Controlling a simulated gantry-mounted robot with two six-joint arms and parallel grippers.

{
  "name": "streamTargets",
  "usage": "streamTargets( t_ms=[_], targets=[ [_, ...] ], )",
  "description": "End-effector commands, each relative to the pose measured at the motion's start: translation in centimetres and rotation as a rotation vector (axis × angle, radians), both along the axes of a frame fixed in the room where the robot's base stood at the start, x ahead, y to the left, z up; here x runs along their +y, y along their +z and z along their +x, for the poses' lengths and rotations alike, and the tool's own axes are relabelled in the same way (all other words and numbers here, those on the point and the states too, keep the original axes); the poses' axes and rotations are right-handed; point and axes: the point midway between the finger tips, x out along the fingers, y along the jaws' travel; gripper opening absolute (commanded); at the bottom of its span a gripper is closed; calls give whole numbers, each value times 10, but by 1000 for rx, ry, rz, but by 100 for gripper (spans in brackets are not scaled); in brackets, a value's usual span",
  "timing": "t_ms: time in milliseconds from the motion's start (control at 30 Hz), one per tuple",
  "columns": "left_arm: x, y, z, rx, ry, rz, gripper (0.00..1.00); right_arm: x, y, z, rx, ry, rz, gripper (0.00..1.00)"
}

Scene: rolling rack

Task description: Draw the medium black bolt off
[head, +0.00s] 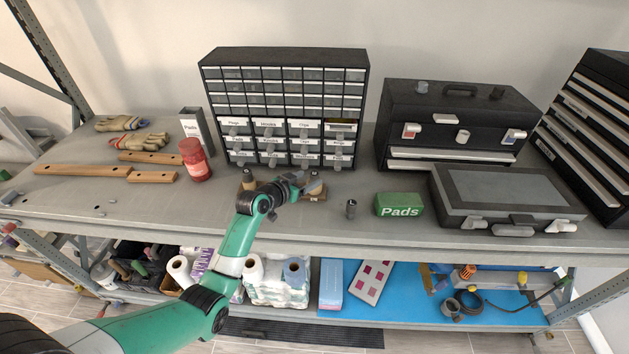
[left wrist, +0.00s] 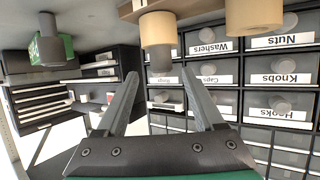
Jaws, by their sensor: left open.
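My left gripper (head: 296,181) is open at the wooden stand (head: 312,197) in front of the drawer cabinet. In the left wrist view, which is upside down, its fingers (left wrist: 156,82) point at a tan peg (left wrist: 157,28) with a dark grey end (left wrist: 160,59); this end lies in line with the gap, with no visible contact. A larger tan peg (left wrist: 254,14) is beside it. In the head view a dark-topped peg (head: 248,180) stands left of my gripper. A dark bolt-like piece (head: 351,208) stands apart on the table. I cannot tell which is the medium bolt.
A small-drawer cabinet (head: 285,82) stands close behind the stand. A green Pads box (head: 399,205) and a grey case (head: 505,196) are to the right. A red jar (head: 194,160) and wooden bars (head: 82,170) are left. The front table strip is mostly clear.

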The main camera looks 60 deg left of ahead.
Motion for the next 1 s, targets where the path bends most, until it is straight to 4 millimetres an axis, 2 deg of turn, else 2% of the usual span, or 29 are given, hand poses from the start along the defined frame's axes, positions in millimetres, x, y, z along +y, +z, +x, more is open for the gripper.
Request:
streamTargets(
  t_ms=[400,700,1000],
  targets=[
    [22,-19,37,-1,0,0,70,0,-3,0,0,0,0,50],
    [24,-20,40,0,1,0,70,0,-3,0,0,0,0,50],
    [24,-20,40,0,1,0,16,0,-3,0,0,0,0,50]
  ],
)
